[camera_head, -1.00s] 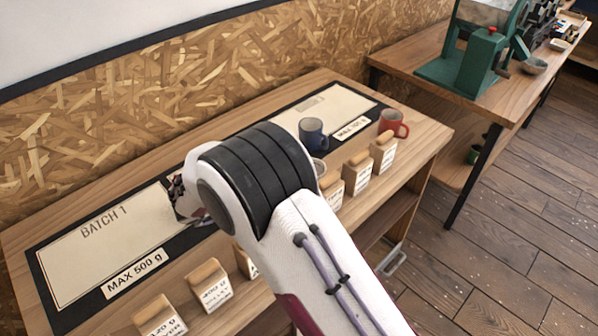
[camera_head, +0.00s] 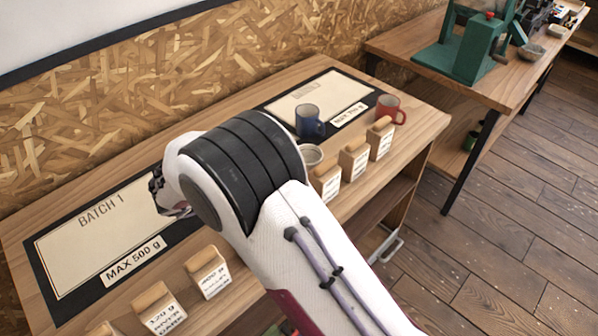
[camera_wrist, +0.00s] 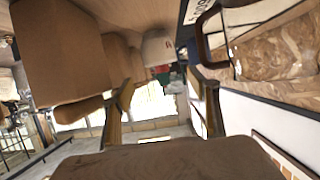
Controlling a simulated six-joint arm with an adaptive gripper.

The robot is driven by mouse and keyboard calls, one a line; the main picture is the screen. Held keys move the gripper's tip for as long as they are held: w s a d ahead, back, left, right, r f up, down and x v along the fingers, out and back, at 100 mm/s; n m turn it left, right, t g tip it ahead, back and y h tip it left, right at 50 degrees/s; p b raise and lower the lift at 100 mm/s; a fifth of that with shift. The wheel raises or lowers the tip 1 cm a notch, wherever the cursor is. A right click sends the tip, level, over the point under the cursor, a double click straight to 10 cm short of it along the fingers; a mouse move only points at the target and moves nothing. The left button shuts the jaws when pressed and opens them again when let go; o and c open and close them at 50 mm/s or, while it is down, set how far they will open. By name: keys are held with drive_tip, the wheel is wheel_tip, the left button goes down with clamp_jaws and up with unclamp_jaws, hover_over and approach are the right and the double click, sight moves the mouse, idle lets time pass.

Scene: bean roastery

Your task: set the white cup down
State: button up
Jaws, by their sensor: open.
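The white cup (camera_head: 312,155) stands on the wooden table, partly hidden behind my arm in the head view. A white cup-like shape with a small red mark (camera_wrist: 157,48) shows beyond the fingers in the wrist view, where the table is at the top. My gripper (camera_head: 163,190) is over the right part of the Batch 1 sheet (camera_head: 75,245), mostly hidden by its own wrist. In the wrist view its two fingers (camera_wrist: 163,95) are apart with nothing held between them. The gripper is apart from the cup.
A blue mug (camera_head: 310,122) and a red mug (camera_head: 390,110) stand near the far sheet (camera_head: 300,97). Labelled wooden blocks (camera_head: 353,158) line the table's front edge, several in all. A green machine (camera_head: 470,45) stands on another table. Most of the Batch 1 sheet is clear.

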drive_tip(key=shift+w+r, duration=0.1)
drive_tip(key=w+r+n+t+y, duration=0.25)
drive_tip(key=w+r+y, duration=0.45)
drive_tip(key=r, duration=0.6)
drive_tip(key=s+d+r+n+t+y, duration=0.25)
drive_tip(key=s+r+y, duration=0.2)
drive_tip(key=r, duration=0.65)
drive_tip(key=s+d+f+n+g, duration=0.1)
drive_tip(key=s+d+f+g, duration=0.2)
drive_tip(key=s+d, duration=0.4)
drive_tip(key=s+d+f+n+g+h, duration=0.1)
drive_tip(key=s+d+f+g, duration=0.2)
drive_tip(key=s+d, duration=0.4)
drive_tip(key=s+d+f+n+g+h, duration=0.1)
drive_tip(key=s+d, duration=0.5)
drive_tip(key=s, duration=1.5)
wheel_tip(320, 180, down, 3)
drive_tip(key=shift+d+r+n+g, duration=0.2)
drive_tip(key=shift+d+n+g, duration=0.3)
drive_tip(key=shift+g, duration=0.4)
drive_tip(key=shift+s+a, duration=0.1)
drive_tip(key=shift+a, duration=0.05)
